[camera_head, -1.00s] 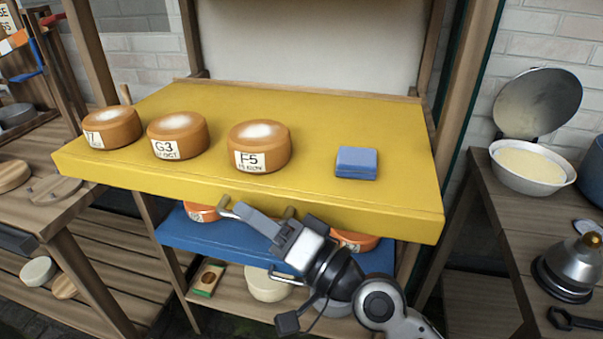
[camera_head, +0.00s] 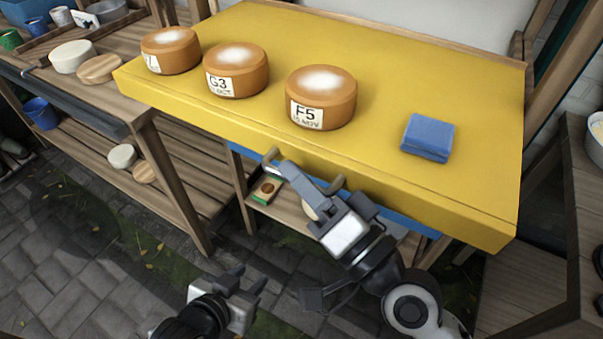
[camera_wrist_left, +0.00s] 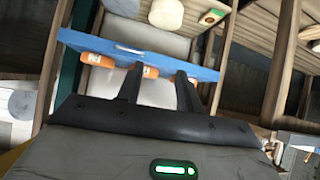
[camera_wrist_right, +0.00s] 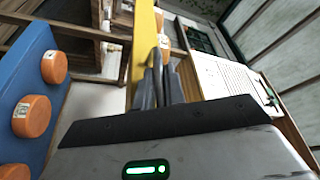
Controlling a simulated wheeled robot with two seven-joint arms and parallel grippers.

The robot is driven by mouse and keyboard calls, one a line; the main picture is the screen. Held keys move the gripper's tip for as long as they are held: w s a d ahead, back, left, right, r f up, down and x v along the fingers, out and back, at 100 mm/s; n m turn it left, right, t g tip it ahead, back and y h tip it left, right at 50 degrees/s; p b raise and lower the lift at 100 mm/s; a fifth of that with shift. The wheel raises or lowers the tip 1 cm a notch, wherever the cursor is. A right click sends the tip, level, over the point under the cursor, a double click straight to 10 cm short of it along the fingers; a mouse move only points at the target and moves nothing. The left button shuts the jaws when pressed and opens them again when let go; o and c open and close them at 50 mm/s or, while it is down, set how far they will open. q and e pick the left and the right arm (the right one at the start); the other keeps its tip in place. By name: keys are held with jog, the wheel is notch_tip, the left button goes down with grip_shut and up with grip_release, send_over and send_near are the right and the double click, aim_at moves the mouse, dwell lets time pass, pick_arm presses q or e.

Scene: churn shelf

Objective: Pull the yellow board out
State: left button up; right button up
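The yellow board (camera_head: 440,70) is the top shelf, bearing three orange cheese wheels, one marked F5 (camera_head: 321,98) and one G3 (camera_head: 236,71), and a folded blue cloth (camera_head: 427,138). Its front edge has a handle (camera_head: 338,182). My right gripper (camera_head: 292,176) is at this handle, its fingers close together around the bar, which they partly hide. The right wrist view shows the fingers (camera_wrist_right: 160,85) nearly together at the board's edge. My left gripper (camera_head: 248,280) is open and empty, low in front of the shelf; its fingers (camera_wrist_left: 160,85) are apart in the left wrist view.
A blue board (camera_wrist_left: 140,54) with several orange wheels is below the yellow one. A wooden side table (camera_head: 60,85) with pale wheels stands left. Another wooden table (camera_head: 525,295) is at right. Paved floor (camera_head: 90,260) in front at left is free.

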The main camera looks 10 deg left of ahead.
pick_arm(q)
jog(key=shift+w+d+r, duration=0.1)
jog(key=shift+w+r, duration=0.05)
jog(key=shift+r, duration=0.1)
pick_arm(e)
jog(key=shift+o, duration=0.4)
